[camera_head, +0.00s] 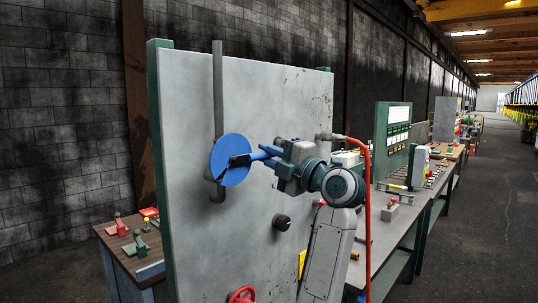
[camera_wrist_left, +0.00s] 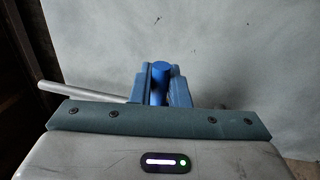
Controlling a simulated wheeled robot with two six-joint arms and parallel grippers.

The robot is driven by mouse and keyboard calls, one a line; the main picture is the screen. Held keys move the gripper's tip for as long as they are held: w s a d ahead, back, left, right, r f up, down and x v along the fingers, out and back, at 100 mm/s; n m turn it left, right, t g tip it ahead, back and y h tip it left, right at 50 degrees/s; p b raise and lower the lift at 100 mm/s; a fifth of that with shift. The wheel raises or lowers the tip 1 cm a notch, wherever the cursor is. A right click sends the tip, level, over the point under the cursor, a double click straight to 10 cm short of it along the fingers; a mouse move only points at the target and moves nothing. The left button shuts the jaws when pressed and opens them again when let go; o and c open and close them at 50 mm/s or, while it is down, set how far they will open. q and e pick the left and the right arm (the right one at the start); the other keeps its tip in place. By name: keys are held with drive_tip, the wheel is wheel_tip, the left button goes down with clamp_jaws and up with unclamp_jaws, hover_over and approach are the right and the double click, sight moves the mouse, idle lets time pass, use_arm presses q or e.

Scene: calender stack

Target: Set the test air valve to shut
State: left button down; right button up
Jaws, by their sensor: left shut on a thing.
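The test air valve shows in the head view as a blue disc (camera_head: 228,172) on the grey pipe of an upright grey panel. A black pointer-like piece crosses the disc, and a blue lever (camera_head: 262,154) reaches right from it. My left gripper (camera_head: 278,153) is at the lever's outer end, shut on it. In the left wrist view the blue lever (camera_wrist_left: 159,82) stands between the two blue-grey fingers (camera_wrist_left: 160,92). The fingers hide the lever's gripped part. My right gripper is in neither view.
The grey pipe (camera_head: 217,95) runs down the panel (camera_head: 185,110). A black knob (camera_head: 282,222) and a red handwheel (camera_head: 242,294) sit lower. A red hose (camera_head: 368,190) hangs at the right, close to my arm. Benches with equipment stand behind.

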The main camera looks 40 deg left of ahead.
use_arm(q)
drive_tip(key=c, duration=1.6)
unclamp_jaws()
drive_tip(key=shift+c, duration=0.2)
drive_tip(key=shift+o, duration=0.9)
drive_tip(key=shift+a, duration=0.1)
drive_tip(key=shift+f, duration=0.1)
drive_tip(key=shift+d+f, duration=0.1)
drive_tip(key=shift+d, duration=0.15)
drive_tip(key=w+b+v, duration=0.1)
drive_tip(key=b+v, duration=0.4)
drive_tip(key=v, duration=0.5)
drive_tip(key=shift+s+d, duration=0.15)
drive_tip(key=shift+s, duration=0.3)
